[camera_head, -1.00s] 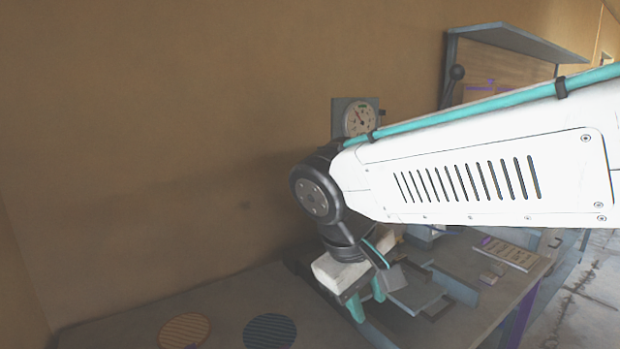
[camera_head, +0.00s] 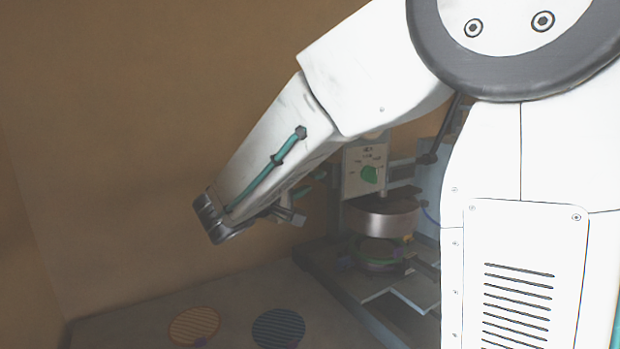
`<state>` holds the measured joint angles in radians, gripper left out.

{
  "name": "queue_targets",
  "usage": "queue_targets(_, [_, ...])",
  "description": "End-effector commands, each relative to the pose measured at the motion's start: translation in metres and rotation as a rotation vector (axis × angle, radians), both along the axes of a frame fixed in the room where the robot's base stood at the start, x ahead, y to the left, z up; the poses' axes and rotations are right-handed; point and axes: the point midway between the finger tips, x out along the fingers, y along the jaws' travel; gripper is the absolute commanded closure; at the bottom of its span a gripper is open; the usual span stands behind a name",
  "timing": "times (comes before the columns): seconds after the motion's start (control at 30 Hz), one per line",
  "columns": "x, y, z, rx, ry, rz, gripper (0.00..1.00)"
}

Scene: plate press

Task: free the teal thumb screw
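I cannot make out a teal thumb screw for certain. The press (camera_head: 386,222) stands on the bench right of centre, with a wide silver cylinder above a dark round base (camera_head: 378,250) that has green and purple edging. My gripper (camera_head: 304,191) is left of the press and apart from the panel in the picture, pointing right. My forearm and wrist hide most of it. A bit of teal finger and a dark block show; its opening does not.
An orange ribbed disc (camera_head: 194,324) and a dark blue ribbed disc (camera_head: 278,328) lie on the bench (camera_head: 120,325) at the front left. A dark lever (camera_head: 436,146) rises behind the press. My arm covers the right side. The bench's left end is clear.

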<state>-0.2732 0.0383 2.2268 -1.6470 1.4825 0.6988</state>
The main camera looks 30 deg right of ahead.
Motion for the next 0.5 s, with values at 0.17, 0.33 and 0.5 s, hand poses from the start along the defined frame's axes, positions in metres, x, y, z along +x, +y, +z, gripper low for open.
queue_targets(0.17, [0.009, -0.023, 0.0, 0.002, 0.001, -0.003, 0.68])
queue_targets(0.33, [0.012, -0.031, 0.0, 0.001, 0.001, -0.001, 0.68])
queue_targets(0.5, [0.012, -0.031, 0.0, 0.001, 0.001, 0.0, 0.68])
